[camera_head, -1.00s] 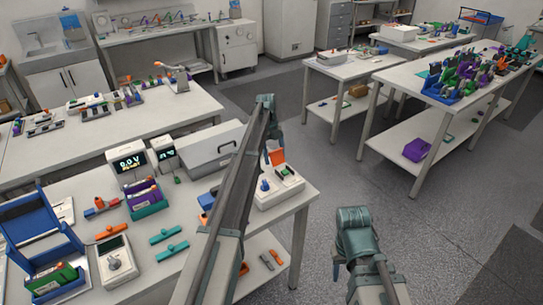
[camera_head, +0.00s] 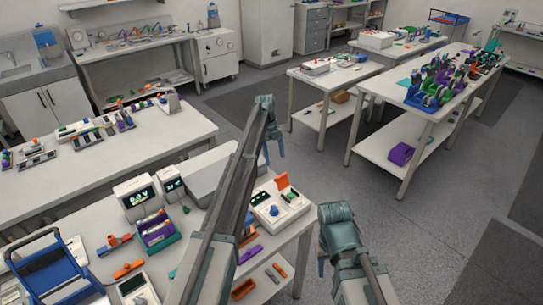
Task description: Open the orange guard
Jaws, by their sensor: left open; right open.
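The orange guard (camera_head: 282,180) is a small flap standing raised at the back of a white box device (camera_head: 268,217), on the right end of the near bench. The box top carries a blue knob (camera_head: 275,211) and a small green part (camera_head: 294,195). My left gripper (camera_head: 275,158) points down with its fingers apart and empty. In the picture its tips are just above the guard, with a small gap between; I cannot tell the depth. My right gripper (camera_head: 321,266) hangs over the floor to the right of the bench, away from the guard, mostly hidden behind its own wrist.
My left arm crosses over the near bench and hides part of it. Left of it are two meters with displays (camera_head: 137,194), a purple and teal battery holder (camera_head: 157,230) and a blue rack (camera_head: 55,272). Open floor lies right of the bench.

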